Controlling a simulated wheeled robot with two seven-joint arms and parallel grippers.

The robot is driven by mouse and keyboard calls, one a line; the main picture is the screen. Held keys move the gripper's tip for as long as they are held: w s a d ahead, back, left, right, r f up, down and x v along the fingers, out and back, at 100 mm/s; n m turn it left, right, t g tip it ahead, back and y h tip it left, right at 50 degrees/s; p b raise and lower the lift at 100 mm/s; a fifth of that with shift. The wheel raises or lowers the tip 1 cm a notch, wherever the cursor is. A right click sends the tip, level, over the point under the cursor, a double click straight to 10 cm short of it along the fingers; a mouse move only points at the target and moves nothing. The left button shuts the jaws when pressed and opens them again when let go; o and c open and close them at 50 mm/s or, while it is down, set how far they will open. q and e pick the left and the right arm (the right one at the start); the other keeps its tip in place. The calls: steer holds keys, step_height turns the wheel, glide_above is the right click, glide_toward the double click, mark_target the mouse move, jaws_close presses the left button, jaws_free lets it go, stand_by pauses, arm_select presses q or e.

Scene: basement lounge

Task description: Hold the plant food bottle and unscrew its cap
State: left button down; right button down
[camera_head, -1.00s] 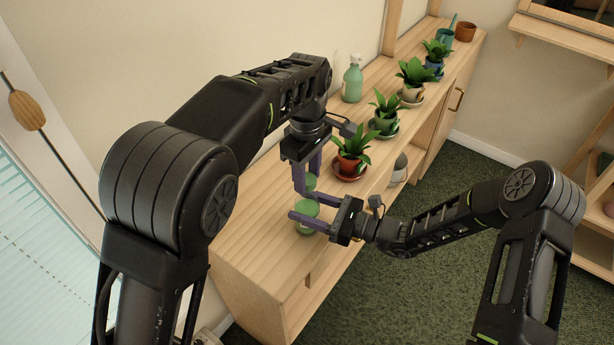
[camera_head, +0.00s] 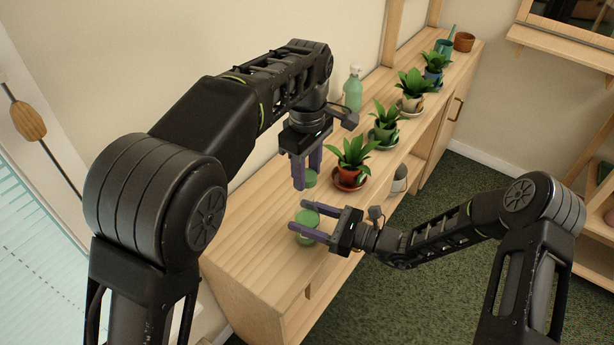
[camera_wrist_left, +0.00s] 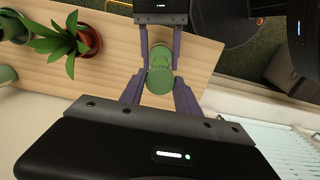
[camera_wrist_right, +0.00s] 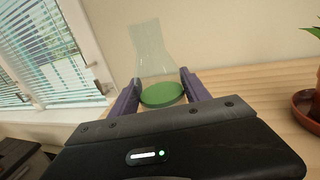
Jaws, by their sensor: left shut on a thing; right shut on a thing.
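The plant food bottle (camera_head: 307,222) is a small translucent green bottle above the wooden cabinet top. My right gripper (camera_head: 297,216) is shut around its body; in the right wrist view the clear body and a green disc inside it (camera_wrist_right: 162,94) show between the fingers. My left gripper (camera_head: 307,180) is above and is shut on the green cap (camera_head: 310,178), which also shows between its fingers in the left wrist view (camera_wrist_left: 160,80). In the head view a gap separates cap and bottle. In the left wrist view they overlap.
The long cabinet top (camera_head: 250,232) is clear on the left. A potted plant in a red pot (camera_head: 350,177) stands close to the right of my left gripper, with several more plants behind it. A green spray bottle (camera_head: 353,92) stands by the wall.

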steer(key=shift+c, duration=2.2)
jaws_free()
arm_select(q)
steer(key=shift+f, duration=0.25)
arm_select(e)
steer(key=shift+s+d, duration=0.2)
steer(key=shift+d, duration=0.45)
arm_select(q)
step_height(320, 180, down, 2)
steer(key=shift+f+b, duration=0.1)
steer(key=shift+b, duration=1.15)
arm_select(e)
steer(key=v, duration=1)
steer(key=shift+s+d, duration=0.2)
steer(key=shift+d, duration=0.1)
